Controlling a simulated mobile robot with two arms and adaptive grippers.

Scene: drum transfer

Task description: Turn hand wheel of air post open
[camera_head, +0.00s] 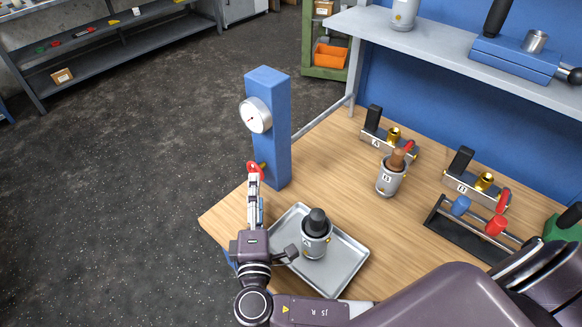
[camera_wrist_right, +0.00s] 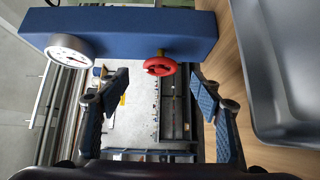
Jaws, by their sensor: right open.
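The blue air post (camera_head: 268,125) stands at the table's left back corner with a white gauge (camera_head: 255,115) on its upper part. The small red hand wheel (camera_head: 255,167) sits low on the post, partly hidden by my right gripper (camera_head: 254,180). In the right wrist view the red hand wheel (camera_wrist_right: 160,66) lies ahead of my right gripper (camera_wrist_right: 160,85), between the lines of its two spread fingers. Those fingers are open and empty, with a gap to the wheel on both sides. The gauge (camera_wrist_right: 70,50) also shows there. My left gripper is not in view.
A metal tray (camera_head: 345,265) holding a grey cup (camera_head: 316,243) with a black top lies right beside my right wrist. Another cup (camera_head: 390,178), small fixtures and a black rack (camera_head: 455,232) stand farther right. Floor left of the table is clear.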

